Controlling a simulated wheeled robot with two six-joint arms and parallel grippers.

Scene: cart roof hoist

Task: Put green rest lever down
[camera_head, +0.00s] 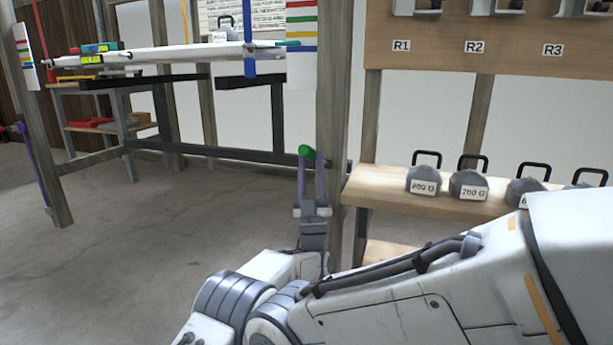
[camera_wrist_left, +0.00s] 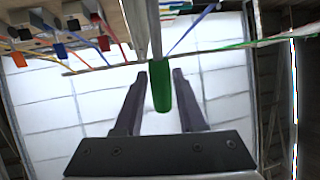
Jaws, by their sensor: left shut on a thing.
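The green rest lever (camera_head: 307,152) shows in the head view as a short green cylinder end at the wooden post. In the left wrist view its green grip (camera_wrist_left: 161,92) points toward the camera between the two fingers. My left gripper (camera_head: 311,168) reaches up to it from below, with the fingers on either side, shut on the lever. The left gripper (camera_wrist_left: 160,76) also shows in the wrist view. The lever's pivot and the rest it works are hard to make out. My right gripper is not in view.
A wooden shelf (camera_head: 385,192) with several grey weights, one a labelled weight (camera_head: 423,181), stands to the right of the post (camera_head: 333,110). A white panel (camera_head: 170,58) lies level at the upper left. Colored cords (camera_wrist_left: 98,38) run across the wrist view. The floor at left is clear.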

